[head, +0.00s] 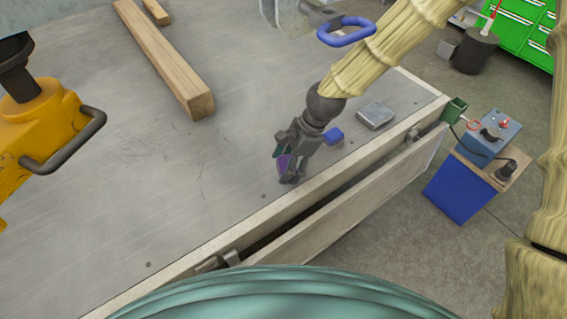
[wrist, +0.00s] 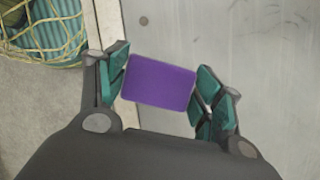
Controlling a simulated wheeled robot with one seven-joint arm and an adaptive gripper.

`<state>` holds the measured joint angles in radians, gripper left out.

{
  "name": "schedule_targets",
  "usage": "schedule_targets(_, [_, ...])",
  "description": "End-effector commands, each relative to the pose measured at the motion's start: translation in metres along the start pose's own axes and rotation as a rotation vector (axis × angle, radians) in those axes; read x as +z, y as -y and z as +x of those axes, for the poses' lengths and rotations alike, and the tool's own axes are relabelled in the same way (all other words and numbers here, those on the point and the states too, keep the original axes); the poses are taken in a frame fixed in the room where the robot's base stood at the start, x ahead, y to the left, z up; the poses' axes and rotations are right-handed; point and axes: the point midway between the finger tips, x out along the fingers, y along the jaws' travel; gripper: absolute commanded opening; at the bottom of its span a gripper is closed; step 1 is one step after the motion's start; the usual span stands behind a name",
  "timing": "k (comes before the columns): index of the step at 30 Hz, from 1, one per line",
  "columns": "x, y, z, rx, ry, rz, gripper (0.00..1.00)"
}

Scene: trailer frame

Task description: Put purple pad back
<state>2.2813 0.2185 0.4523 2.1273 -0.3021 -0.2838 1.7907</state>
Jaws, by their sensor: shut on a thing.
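The purple pad (wrist: 158,82) is a flat rectangle between the two teal-padded fingers of my gripper (wrist: 160,92) in the wrist view. My gripper (head: 286,170) is shut on it. In the head view only a small part of the purple pad (head: 284,163) shows, as the dark fingers hide the rest. The gripper points down over the grey trailer bed (head: 200,190), near its front edge. I cannot tell whether the pad touches the bed.
A blue block (head: 334,136) and a grey metal box (head: 375,115) are right of my gripper. A wooden beam (head: 165,65) lies at the back, and a yellow machine (head: 45,125) stands left. A lowered side panel (head: 340,215) runs along the front edge. The bed's middle is clear.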

Motion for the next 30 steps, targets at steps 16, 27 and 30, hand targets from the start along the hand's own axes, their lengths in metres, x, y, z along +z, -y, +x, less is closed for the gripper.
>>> schedule_targets(16, [-0.008,0.028,0.026,0.001,0.000,-0.001,0.47])
schedule_targets(27, [-0.012,0.028,0.036,0.000,0.000,-0.001,0.47])
schedule_targets(30, [-0.012,0.028,0.036,0.000,0.000,-0.001,0.81])
